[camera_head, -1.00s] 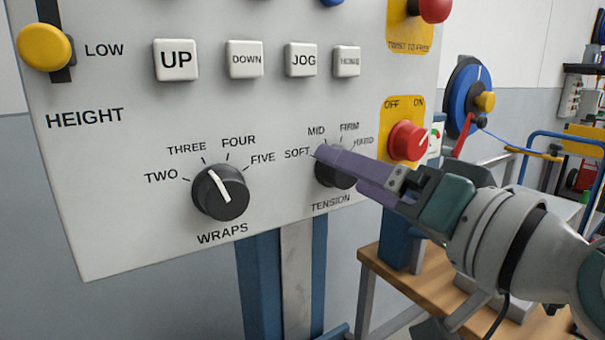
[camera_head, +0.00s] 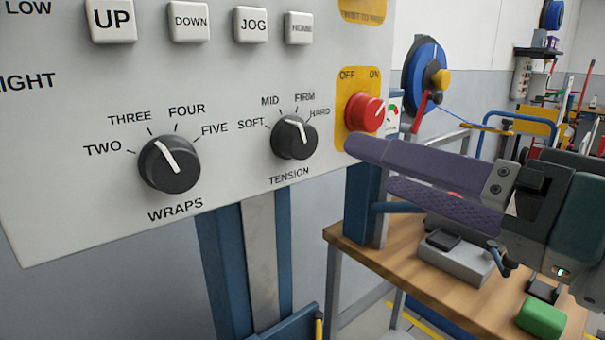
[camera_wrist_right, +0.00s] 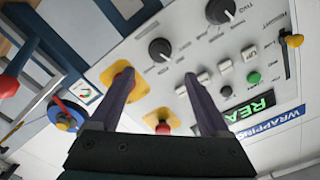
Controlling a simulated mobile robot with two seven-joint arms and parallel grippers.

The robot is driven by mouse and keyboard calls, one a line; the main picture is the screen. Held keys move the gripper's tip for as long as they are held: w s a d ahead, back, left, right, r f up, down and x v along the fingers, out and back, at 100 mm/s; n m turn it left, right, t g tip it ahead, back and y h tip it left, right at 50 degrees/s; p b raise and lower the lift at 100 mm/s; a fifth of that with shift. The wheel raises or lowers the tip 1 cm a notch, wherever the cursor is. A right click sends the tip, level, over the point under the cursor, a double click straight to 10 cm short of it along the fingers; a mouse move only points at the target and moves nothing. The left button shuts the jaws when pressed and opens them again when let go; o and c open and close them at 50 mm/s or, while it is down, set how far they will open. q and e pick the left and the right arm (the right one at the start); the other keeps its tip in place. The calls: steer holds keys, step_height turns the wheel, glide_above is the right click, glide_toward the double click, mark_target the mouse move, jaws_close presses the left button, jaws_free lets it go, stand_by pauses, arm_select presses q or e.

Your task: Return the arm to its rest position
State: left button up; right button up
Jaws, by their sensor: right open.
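My right gripper (camera_head: 368,168) is open and empty, in front of the lower right edge of the grey control panel (camera_head: 90,225). Its two purple fingers also show spread apart in the right wrist view (camera_wrist_right: 160,75). My left gripper is not in view.
A red OFF/ON switch (camera_head: 364,112) on a yellow plate sits just above the fingertips. A wooden bench (camera_head: 400,280) with a grey box (camera_head: 450,262) and a green block (camera_head: 541,318) lies below the gripper. A blue reel (camera_head: 424,75) is behind.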

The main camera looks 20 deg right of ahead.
stand_by(0.4)
steer(key=s+a+f+n+g+h+p, duration=0.1)
steer(key=s+a+f+n+g+p, duration=0.35)
steer(key=f+g, duration=0.2)
steer(key=s+d+f+n+g+h+p, duration=0.2)
steer(key=s+d+g+h+p, duration=0.4)
steer(key=s, duration=0.6)
step_height(320, 180, up, 36)
steer(key=y+p, duration=0.1)
steer(key=p, duration=3.4)
steer(key=shift+w+f+g+p, duration=0.2)
steer(key=shift+g+p, duration=0.15)
steer(key=shift+g, duration=0.1)
steer(key=shift+m, duration=0.25)
